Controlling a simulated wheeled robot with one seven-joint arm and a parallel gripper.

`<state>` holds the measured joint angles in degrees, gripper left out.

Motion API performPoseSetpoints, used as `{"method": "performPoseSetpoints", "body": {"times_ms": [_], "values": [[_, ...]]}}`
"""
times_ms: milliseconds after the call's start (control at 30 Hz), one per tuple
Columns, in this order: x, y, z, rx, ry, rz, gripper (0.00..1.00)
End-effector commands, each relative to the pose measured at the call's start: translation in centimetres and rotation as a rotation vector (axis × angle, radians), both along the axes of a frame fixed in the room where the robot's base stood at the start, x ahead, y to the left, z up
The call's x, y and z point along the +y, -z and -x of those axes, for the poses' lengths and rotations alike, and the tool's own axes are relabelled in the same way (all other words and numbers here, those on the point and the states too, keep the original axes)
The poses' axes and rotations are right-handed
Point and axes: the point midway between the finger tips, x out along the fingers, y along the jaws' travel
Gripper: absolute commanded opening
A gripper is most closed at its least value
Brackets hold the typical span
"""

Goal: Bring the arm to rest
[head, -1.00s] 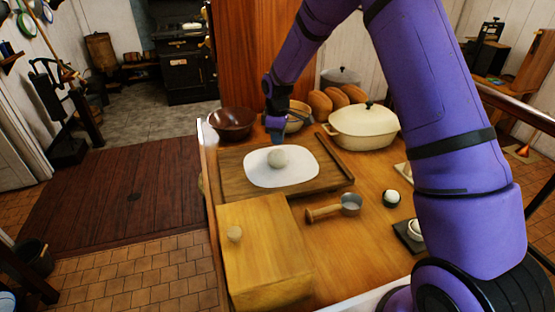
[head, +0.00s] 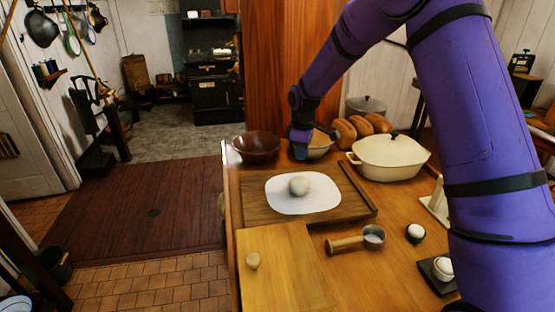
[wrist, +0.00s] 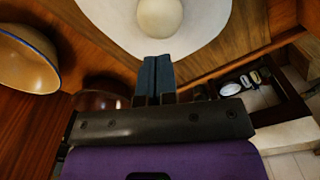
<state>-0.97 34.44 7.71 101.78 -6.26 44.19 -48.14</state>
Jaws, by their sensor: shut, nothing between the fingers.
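My gripper (head: 300,150) hangs at the end of my purple arm, above the far edge of the wooden board (head: 258,208). Its blue fingers are together with nothing between them; they also show closed in the wrist view (wrist: 156,78). A pale round dough ball (head: 299,186) sits on a white sheet (head: 325,196) on the board, nearer than the gripper and apart from it. The ball also shows at the top of the wrist view (wrist: 160,17).
Behind my gripper stand a dark brown bowl (head: 256,147) and a yellowish bowl (head: 321,147). Bread loaves (head: 362,127) and a cream lidded pot (head: 390,158) are to the right.

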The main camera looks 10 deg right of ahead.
Motion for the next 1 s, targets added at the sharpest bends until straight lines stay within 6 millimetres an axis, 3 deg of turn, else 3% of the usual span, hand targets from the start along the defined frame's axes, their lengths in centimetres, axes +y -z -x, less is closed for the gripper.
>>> {"method": "performPoseSetpoints", "body": {"times_ms": [167, 367, 700, 1000], "values": [[-0.3, -1.9, 0.7, -0.018, 0.027, 0.002, 0.0], [-1.3, -7.7, 3.8, -0.068, 0.129, 0.008, 0.0], [-3.1, -16.5, 11.1, -0.161, 0.335, -0.003, 0.0], [-4.5, -22.0, 18.8, -0.238, 0.519, -0.034, 0.0]]}}
